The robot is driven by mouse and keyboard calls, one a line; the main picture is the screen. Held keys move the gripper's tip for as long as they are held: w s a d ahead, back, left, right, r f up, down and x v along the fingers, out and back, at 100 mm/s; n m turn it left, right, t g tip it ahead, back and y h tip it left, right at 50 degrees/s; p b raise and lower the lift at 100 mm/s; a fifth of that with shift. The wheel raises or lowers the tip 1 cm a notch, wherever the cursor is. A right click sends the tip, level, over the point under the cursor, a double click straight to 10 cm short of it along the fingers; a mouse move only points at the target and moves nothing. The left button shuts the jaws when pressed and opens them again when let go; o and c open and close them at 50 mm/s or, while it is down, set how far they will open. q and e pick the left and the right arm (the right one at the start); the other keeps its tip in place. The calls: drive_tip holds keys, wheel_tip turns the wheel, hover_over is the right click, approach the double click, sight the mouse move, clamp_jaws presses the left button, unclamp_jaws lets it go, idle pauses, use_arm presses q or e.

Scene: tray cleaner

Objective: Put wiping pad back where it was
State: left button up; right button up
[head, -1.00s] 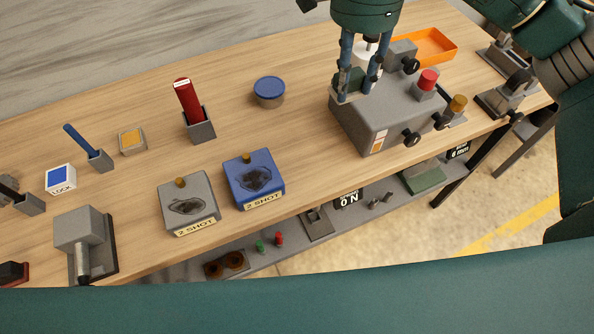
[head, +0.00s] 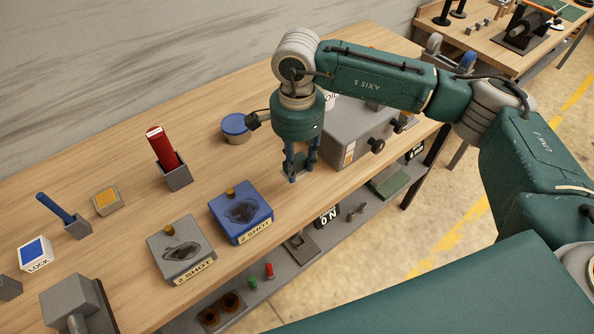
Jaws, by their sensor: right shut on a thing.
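My right gripper (head: 301,175) points down above the front part of the wooden bench, right of the blue block. It is shut on the wiping pad (head: 296,167), a small dark green piece with a pale underside, partly hidden by the fingers. I cannot tell whether the pad touches the bench. A blue block (head: 262,226) and a grey block (head: 165,242), each with a dark patch on top and a "2 SHOT" label, stand to its left. My left gripper is not in view.
A grey machine with knobs (head: 345,125) stands right behind the gripper, partly hidden by my arm. A blue-lidded tin (head: 235,125) and a red bottle (head: 160,146) in a grey holder (head: 177,176) stand further left. A lower shelf holds a green mat (head: 388,184).

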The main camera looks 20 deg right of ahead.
sight(298, 171)
drive_tip(key=shift+f, duration=0.65)
wheel_tip(298, 171, down, 3)
drive_tip(key=shift+f+p, duration=0.15)
drive_tip(key=shift+p, duration=0.5)
drive_tip(key=shift+f, duration=0.25)
drive_tip(key=shift+f+b, duration=0.25)
drive_tip(key=shift+b, duration=0.1)
drive_tip(key=o, duration=1)
drive_tip(key=shift+r, duration=0.1)
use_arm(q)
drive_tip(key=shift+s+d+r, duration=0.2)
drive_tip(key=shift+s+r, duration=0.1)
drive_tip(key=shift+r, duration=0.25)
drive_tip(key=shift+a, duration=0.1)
